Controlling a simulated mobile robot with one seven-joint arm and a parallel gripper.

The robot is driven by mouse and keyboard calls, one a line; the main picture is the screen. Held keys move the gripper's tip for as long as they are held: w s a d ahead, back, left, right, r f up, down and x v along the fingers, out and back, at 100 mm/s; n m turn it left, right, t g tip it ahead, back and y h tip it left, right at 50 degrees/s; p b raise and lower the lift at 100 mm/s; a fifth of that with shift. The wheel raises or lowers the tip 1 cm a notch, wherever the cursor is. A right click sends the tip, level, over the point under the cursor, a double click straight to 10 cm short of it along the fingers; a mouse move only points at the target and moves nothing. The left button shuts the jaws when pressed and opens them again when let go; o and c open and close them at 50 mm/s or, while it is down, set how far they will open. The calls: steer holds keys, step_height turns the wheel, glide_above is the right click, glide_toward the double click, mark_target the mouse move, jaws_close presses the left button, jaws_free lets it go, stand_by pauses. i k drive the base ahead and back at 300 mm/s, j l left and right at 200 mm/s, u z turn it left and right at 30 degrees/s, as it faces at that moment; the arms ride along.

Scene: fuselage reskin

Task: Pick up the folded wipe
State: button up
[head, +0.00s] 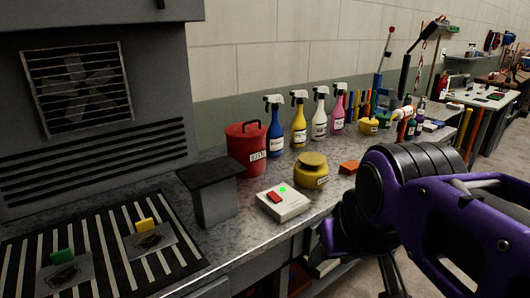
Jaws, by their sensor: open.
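I cannot clearly pick out a folded wipe. A small flat orange item (349,167) lies on the metal bench, to the right of the yellow round container, and its kind is too small to tell. My purple and black arm fills the lower right of the head view, in front of the bench's right part. My gripper's fingers cannot be made out; the arm hides part of the bench behind it.
The bench (325,192) holds a red lidded can (246,152), a yellow container (311,171), a white box with red switch and green light (284,204), and several spray bottles (299,126). A slatted grille (105,250) with two tagged plates is at left.

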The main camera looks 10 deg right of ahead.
mark_target(350, 167)
steer(key=i+l+u, duration=0.15)
steer(key=l, duration=0.25)
steer(key=i+l+u, duration=0.15)
steer(key=l, duration=0.25)
steer(key=i+l, duration=0.1)
steer(key=l, duration=0.3)
steer(key=i+l+u, duration=0.1)
steer(key=l, duration=0.3)
steer(key=i+l, duration=0.15)
steer(key=l, duration=0.25)
steer(key=i+l, duration=0.1)
steer(key=l, duration=0.3)
steer(key=u, duration=0.05)
